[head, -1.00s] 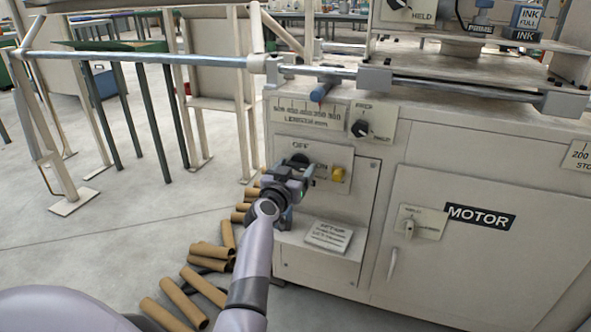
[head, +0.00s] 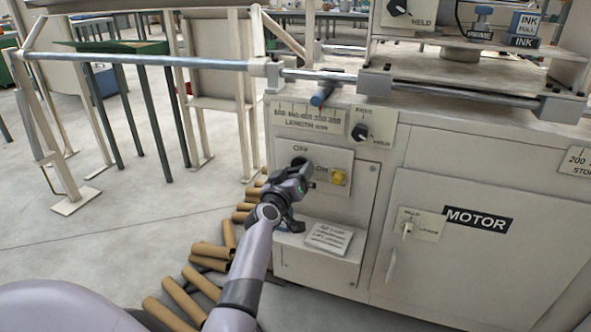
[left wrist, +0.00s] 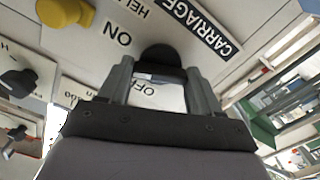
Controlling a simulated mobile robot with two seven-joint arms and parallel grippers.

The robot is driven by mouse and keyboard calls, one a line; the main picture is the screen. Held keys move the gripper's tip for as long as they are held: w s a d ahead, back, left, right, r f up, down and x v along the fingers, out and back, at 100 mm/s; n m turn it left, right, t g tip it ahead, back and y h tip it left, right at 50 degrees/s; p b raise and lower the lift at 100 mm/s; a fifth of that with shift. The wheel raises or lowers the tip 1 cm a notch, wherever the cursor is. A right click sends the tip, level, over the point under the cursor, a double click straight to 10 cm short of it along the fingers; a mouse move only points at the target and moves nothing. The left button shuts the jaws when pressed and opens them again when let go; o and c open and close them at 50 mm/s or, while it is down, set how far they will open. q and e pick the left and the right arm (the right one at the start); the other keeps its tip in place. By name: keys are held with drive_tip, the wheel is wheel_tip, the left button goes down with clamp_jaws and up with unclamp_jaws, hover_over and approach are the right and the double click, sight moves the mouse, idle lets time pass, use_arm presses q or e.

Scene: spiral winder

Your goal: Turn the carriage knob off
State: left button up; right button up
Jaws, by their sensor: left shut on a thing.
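The carriage knob (left wrist: 158,58) is black and sits on a pale plate of the machine's front, beside the black CARRIAGE label (left wrist: 203,27). The ON mark (left wrist: 118,34) and OFF mark (left wrist: 150,87) show around it, upside down, in the left wrist view. My left gripper (left wrist: 158,75) is shut on the knob, one finger on each side. In the head view my left gripper (head: 303,174) reaches the plate from below, and the knob (head: 298,161) is largely hidden behind it. I cannot tell which mark the knob points to. My right gripper is not in view.
A yellow knob (head: 339,177) is close to the right of my gripper. Another black knob (head: 360,131) is above, and a MOTOR switch (head: 407,228) is further right. Several cardboard tubes (head: 212,250) lie on the floor at left. A steel bar (head: 150,60) crosses above.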

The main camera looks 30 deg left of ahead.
use_arm(q)
drive_tip(key=shift+n, duration=0.6)
drive_tip(key=shift+n+p, duration=0.4)
drive_tip(key=shift+n, duration=0.5)
drive_tip(key=n+p, duration=0.1)
drive_tip(key=n, duration=0.9)
drive_tip(key=shift+p, duration=0.3)
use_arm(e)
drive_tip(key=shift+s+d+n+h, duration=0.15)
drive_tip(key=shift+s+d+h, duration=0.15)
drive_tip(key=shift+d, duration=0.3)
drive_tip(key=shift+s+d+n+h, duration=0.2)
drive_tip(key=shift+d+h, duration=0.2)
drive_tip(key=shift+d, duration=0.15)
use_arm(q)
drive_tip(key=o, duration=1.1)
drive_tip(key=shift+c, duration=0.2)
drive_tip(key=shift+s, duration=0.1)
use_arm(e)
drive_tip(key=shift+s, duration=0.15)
